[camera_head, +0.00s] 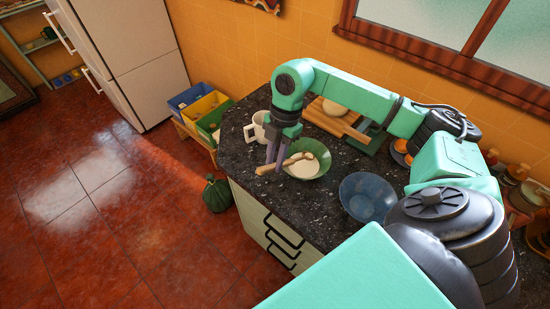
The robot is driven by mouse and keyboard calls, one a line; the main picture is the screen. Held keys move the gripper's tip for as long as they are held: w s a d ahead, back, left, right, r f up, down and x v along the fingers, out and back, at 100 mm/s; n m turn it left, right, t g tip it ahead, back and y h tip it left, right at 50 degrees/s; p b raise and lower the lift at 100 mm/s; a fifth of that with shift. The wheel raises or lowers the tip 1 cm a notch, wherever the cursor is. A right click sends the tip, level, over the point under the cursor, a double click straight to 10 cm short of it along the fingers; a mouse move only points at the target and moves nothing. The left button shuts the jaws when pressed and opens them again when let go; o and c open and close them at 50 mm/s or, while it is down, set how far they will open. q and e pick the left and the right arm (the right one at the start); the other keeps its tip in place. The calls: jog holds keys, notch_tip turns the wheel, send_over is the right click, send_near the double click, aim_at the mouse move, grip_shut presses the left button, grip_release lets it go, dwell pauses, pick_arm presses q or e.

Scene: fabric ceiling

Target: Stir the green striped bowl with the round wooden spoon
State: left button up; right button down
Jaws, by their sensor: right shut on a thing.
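The green bowl (322,152) stands on the dark countertop, with something pale inside it. Its stripes are too small to make out. The wooden spoon (294,160) lies slantwise, its rounded end over the bowl and its handle end sticking out past the bowl's left rim. My right gripper (273,166) points down at the left of the bowl and is shut on the spoon's handle. I cannot tell whether the spoon touches the bowl's contents. My left gripper is out of view.
A blue bowl (366,197) stands to the right of the green bowl. A white mug (257,130) stands behind my gripper. A wooden board (325,119) with a pale round thing lies farther back. Colored bins (208,106) stand beyond the counter's left end.

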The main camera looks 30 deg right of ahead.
jog(key=shift+a+v, duration=0.2)
jog(key=shift+v, duration=0.75)
jog(key=shift+a+v, duration=0.25)
jog(key=shift+v, duration=0.7)
jog(key=shift+a+v, duration=0.2)
jog(key=shift+v, duration=0.75)
jog(key=shift+s+r, duration=0.2)
jog(key=shift+s, duration=0.05)
jog(key=shift+f, duration=0.1)
